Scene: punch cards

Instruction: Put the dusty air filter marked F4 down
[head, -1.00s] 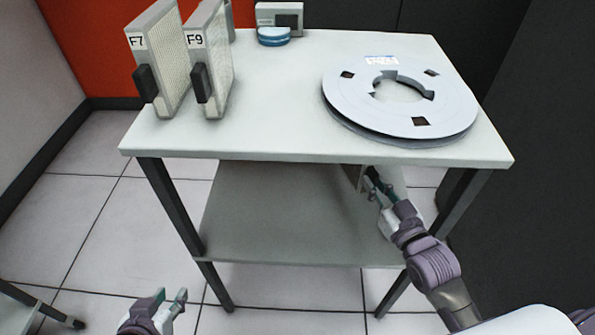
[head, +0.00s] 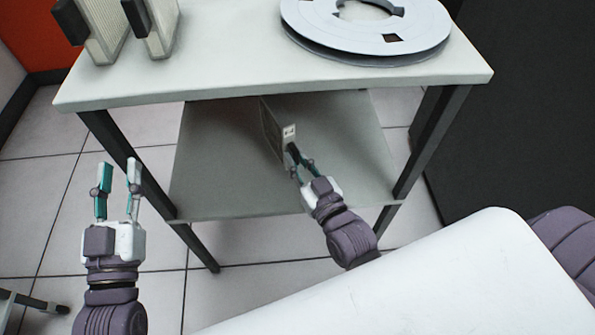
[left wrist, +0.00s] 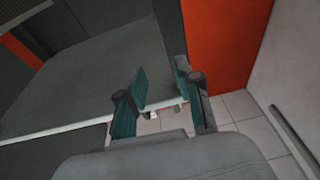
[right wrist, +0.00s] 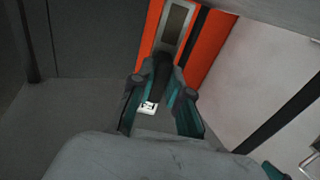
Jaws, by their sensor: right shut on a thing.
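The air filter (head: 272,130) is a thin, upright panel with a white label and a dark handle. It is between the tabletop and the lower shelf (head: 225,185) of the white table. The label's marking is too small to read surely. My right gripper (head: 297,165) is shut on the filter's handle. The filter also shows in the right wrist view (right wrist: 178,25), beyond the fingers. I cannot tell whether its bottom edge touches the shelf. My left gripper (head: 118,172) is open and empty, left of the table's front leg.
The tabletop (head: 220,75) hangs close above the filter. Two other filters (head: 98,30) (head: 150,25) stand on its left, and a large pale reel (head: 340,42) lies on its right. The lower shelf around the held filter looks clear. Table legs (head: 125,165) flank the opening.

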